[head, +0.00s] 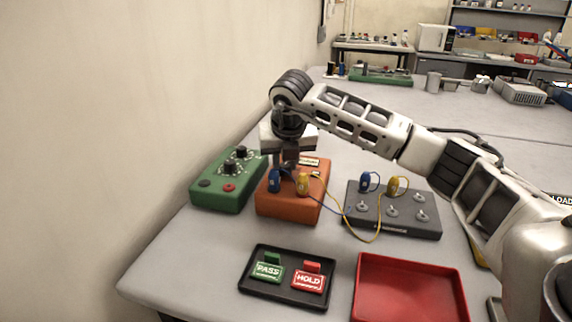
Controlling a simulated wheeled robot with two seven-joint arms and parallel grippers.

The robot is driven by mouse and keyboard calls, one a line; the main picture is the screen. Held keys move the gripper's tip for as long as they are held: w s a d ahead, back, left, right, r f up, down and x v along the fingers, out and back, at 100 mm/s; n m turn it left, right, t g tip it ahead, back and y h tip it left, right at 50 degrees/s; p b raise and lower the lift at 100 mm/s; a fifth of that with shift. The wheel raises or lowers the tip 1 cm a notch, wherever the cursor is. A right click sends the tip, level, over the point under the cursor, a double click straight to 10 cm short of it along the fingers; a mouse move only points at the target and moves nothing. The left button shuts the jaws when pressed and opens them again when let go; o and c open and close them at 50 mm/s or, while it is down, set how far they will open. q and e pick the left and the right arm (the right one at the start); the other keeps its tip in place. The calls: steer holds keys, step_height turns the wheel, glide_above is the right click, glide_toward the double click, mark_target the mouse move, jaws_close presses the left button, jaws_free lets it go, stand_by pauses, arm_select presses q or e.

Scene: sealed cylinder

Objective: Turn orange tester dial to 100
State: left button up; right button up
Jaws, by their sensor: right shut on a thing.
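The orange tester (290,207) is a box on the table at centre left, with a blue plug (274,180) and a yellow plug (303,184) at its front. My right gripper (290,160) points down over the top of the tester, behind the plugs. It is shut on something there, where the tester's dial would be. The dial and its scale are hidden by the gripper, so I cannot read the setting. A pale label (309,161) shows on the tester's top, right of the gripper. My left gripper is not in view.
A green box with knobs (228,184) stands left of the tester. Blue and yellow wires run right to a grey terminal box (393,213). In front are a black tray (287,301) with PASS and HOLD tags and a red tray (410,290). The wall is close on the left.

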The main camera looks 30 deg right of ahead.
steer(key=m+h, duration=0.1)
steer(key=m, duration=0.2)
steer(key=shift+w+a+g+b, duration=0.1)
steer(key=shift+g+b, duration=0.2)
steer(key=shift+b, duration=0.05)
steer(key=shift+m+g+h, duration=0.3)
steer(key=shift+m+h, duration=0.2)
steer(key=shift+m, duration=1)
steer(key=o, duration=0.8)
steer(key=shift+o, duration=1)
